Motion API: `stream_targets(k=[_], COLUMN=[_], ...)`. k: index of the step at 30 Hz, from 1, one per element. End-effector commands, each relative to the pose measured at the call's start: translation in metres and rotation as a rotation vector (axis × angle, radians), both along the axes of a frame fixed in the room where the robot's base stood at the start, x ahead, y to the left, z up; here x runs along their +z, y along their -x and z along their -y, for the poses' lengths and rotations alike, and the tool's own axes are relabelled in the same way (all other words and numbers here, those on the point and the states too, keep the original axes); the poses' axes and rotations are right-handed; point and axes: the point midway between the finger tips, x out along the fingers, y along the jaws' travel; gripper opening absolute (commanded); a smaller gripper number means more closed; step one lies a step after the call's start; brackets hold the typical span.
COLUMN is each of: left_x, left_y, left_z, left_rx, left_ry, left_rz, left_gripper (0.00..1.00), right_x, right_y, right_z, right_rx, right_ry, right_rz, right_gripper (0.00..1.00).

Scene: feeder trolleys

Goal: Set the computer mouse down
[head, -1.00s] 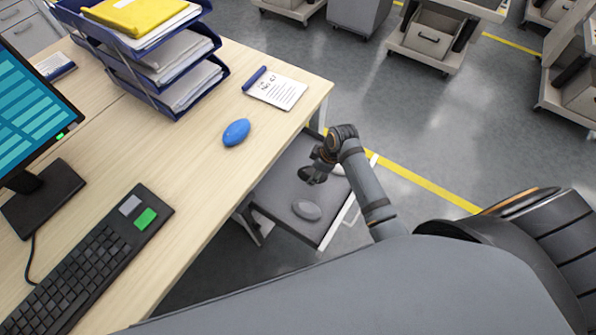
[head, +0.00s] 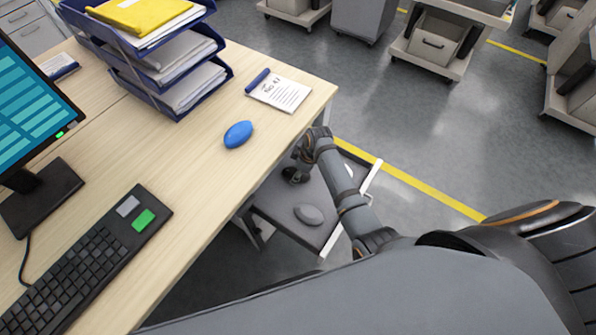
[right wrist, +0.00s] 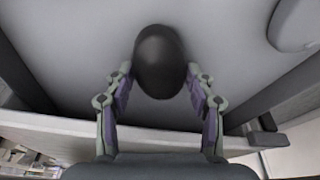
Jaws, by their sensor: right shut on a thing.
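My right gripper (right wrist: 160,95) is shut on a black oval computer mouse (right wrist: 158,62), held between the two fingertips. In the head view the right gripper (head: 294,176) is small and dark, over the grey shelf (head: 275,200) beside the desk. I cannot tell whether the black mouse touches the shelf. A grey mouse-shaped object (head: 308,214) lies on the shelf near the gripper; it also shows in the right wrist view (right wrist: 297,22) at the top right. My left gripper is not in view.
A blue mouse-shaped object (head: 238,134) lies on the wooden desk (head: 190,190), near a notepad (head: 278,92), letter trays (head: 150,75) and a keyboard (head: 75,265). The shelf has a pale raised rim (right wrist: 60,128). A light object partly shows behind my arm.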

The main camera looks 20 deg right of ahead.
Motion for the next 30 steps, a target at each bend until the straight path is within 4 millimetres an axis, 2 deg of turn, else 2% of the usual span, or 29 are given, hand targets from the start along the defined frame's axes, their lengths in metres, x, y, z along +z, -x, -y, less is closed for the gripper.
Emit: stream_targets(k=[1,5,6,16,20,24,30], left_x=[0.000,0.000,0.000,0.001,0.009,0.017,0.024], left_y=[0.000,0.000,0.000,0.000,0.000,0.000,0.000], left_z=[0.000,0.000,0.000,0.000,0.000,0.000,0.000], left_rx=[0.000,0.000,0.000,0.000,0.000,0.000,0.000], left_ry=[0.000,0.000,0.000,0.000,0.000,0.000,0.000], left_rz=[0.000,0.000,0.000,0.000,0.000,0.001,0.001], left_gripper=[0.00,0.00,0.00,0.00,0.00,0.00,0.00], right_x=[-0.001,0.000,0.000,0.004,0.026,0.061,0.101], right_y=[0.000,0.000,0.000,0.000,0.003,0.009,0.016], right_z=[0.000,0.000,0.000,0.000,0.005,0.013,0.022], right_rx=[0.000,0.000,0.000,0.000,-0.001,0.000,0.000], right_ry=[0.000,0.000,0.000,0.000,0.000,0.000,0.000], right_rz=[0.000,0.000,0.000,0.000,0.002,0.004,0.003], right_gripper=[0.59,0.77,0.78,0.78,0.78,0.78,0.78])
